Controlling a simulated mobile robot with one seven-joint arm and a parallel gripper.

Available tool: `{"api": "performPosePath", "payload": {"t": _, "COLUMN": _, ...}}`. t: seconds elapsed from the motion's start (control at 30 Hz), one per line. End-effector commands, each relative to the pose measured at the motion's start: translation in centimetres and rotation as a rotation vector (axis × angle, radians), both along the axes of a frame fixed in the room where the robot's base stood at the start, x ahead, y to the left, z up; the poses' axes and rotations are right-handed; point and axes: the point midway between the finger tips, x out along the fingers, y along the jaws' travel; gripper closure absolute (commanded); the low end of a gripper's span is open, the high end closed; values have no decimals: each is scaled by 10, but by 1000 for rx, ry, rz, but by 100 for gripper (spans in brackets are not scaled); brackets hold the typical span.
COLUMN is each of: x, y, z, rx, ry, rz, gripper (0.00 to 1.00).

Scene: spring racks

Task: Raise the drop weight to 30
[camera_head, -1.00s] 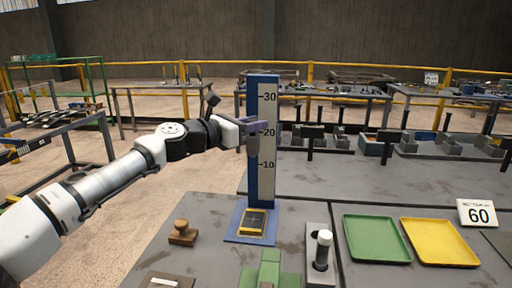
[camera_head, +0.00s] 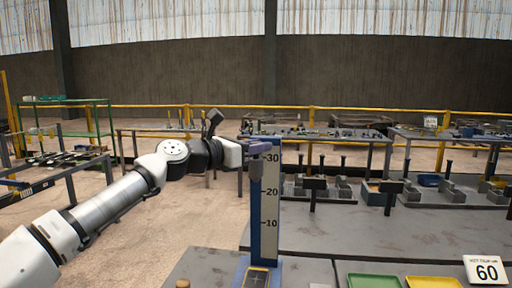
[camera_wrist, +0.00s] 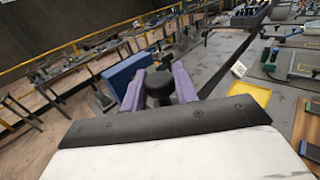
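The blue drop-weight column (camera_head: 245,240) stands upright with a pale scale marked 10, 20 and 30; its top shows as a blue block in the wrist view (camera_wrist: 122,72). My gripper (camera_head: 262,149) is at the column's top, level with or slightly above the 30 mark. In the wrist view its two purple fingers (camera_wrist: 158,88) stand either side of a dark round knob and appear closed on it. The grey-purple drop weight (camera_head: 256,168) hangs just below the fingers, in front of the scale, largely hidden. The base pad (camera_head: 257,278) is at the column's foot.
A green tray (camera_head: 374,282), a yellow tray (camera_head: 434,283) and a sign reading 60 (camera_head: 486,271) are at the right. Further benches with racks (camera_head: 330,190) stand behind. A yellow rail (camera_head: 350,108) runs across the back. The space left of the column is open floor.

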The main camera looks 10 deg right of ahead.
Motion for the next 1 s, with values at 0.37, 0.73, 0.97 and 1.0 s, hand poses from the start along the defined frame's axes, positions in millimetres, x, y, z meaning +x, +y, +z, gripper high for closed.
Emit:
{"api": "performPosePath", "payload": {"t": 0.37, "x": 0, "y": 0, "z": 0, "rx": 0, "ry": 0, "rz": 0, "gripper": 52}}
{"api": "performPosePath", "payload": {"t": 0.73, "x": -18, "y": 47, "z": -4, "rx": -2, "ry": -1, "rz": 5, "gripper": 52}}
{"api": "performPosePath", "payload": {"t": 0.97, "x": -38, "y": 95, "z": -3, "rx": -3, "ry": -1, "rz": 4, "gripper": 52}}
{"api": "performPosePath", "payload": {"t": 1.0, "x": -41, "y": 101, "z": -3, "rx": -1, "ry": 0, "rz": 3, "gripper": 52}}
